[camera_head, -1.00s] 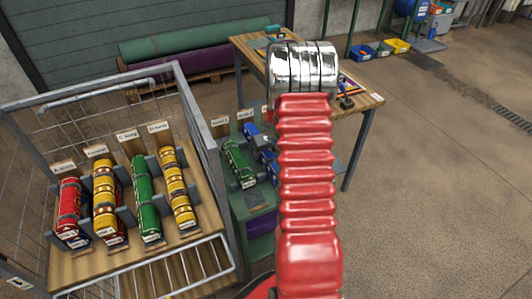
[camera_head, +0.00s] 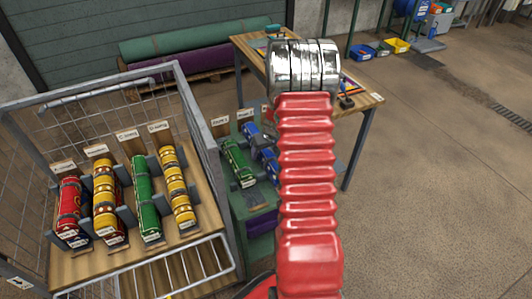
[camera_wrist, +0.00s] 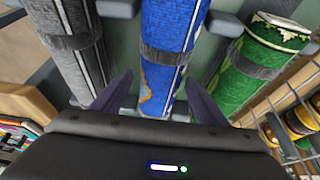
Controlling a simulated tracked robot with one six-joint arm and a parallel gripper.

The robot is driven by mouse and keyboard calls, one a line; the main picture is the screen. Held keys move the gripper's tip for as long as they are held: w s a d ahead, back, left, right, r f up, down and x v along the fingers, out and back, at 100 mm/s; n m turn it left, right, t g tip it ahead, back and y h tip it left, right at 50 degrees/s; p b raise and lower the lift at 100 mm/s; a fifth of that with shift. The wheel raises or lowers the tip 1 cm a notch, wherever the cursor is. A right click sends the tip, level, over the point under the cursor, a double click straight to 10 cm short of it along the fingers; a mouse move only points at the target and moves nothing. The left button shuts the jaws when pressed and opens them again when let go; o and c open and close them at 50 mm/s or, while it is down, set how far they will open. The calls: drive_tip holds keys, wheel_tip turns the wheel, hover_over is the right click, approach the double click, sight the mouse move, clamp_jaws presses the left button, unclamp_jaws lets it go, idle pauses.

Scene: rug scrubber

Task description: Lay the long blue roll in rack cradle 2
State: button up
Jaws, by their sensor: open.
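A blue roll (camera_wrist: 168,60) with a dark grey band around it lies between a grey roll (camera_wrist: 70,40) and a green roll (camera_wrist: 262,60) in the wrist view. My gripper (camera_wrist: 157,98) is open, with one dark finger on each side of the blue roll's near part and gaps beside it. In the head view, blue roll surfaces (camera_head: 249,132) show on the green rack (camera_head: 262,222), right of the green roll (camera_head: 236,162). My red arm covers part of the rack there and hides my gripper. The cradle numbers are too small to read.
A mesh-sided cart (camera_head: 193,112) at left holds red, yellow and green rolls in labelled cradles. A wooden table (camera_head: 368,101) stands behind my arm. Long green (camera_head: 190,43) and purple (camera_head: 185,62) rolls lie by the back wall.

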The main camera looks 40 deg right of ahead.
drive_tip(key=v, duration=1.1)
drive_tip(key=shift+s+r, duration=0.15)
drive_tip(key=shift+s, duration=0.05)
idle(0.5)
drive_tip(key=shift+s, duration=0.1)
